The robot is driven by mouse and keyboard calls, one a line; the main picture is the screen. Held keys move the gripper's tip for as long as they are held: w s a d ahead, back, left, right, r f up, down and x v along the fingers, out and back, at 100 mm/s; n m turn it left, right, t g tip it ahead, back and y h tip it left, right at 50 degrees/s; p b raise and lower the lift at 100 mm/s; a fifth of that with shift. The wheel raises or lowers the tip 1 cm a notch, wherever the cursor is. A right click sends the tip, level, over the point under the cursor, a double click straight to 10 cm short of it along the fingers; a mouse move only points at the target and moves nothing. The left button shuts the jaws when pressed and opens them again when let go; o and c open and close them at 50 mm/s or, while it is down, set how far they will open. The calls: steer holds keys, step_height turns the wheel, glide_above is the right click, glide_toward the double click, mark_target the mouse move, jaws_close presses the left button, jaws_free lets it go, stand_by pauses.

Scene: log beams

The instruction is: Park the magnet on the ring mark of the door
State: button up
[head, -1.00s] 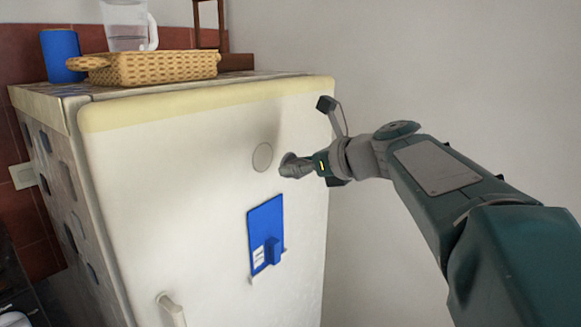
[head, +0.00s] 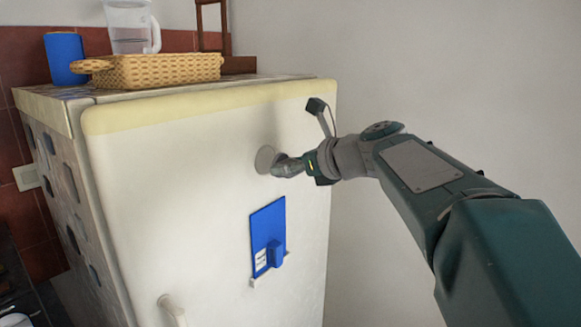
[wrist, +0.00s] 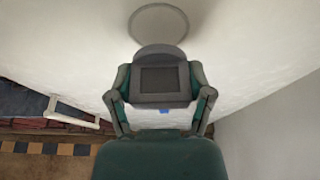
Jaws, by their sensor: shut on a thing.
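The magnet (wrist: 159,53) is a grey, rounded piece in the wrist view, held at the tip of my gripper (wrist: 159,84). In the head view my gripper (head: 287,167) is at the upper door, shut on the magnet, which is mostly hidden by the fingers. The ring mark (head: 264,158) is a grey circle on the white door (head: 185,190). The magnet overlaps its right edge in the head view. Whether the magnet touches the door I cannot tell.
A blue panel with a blue block (head: 268,235) is on the door below my gripper. A door handle (head: 172,310) is at lower left. A wicker basket (head: 155,72), a jug (head: 128,28) and a blue can (head: 65,58) stand on top. The wall at right is bare.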

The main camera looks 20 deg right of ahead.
steer(key=shift+w+a, duration=0.5)
steer(key=shift+w, duration=0.2)
steer(key=shift+w+a, duration=0.5)
steer(key=shift+w, duration=0.2)
steer(key=o, duration=1.1)
steer(key=shift+v, duration=4.95)
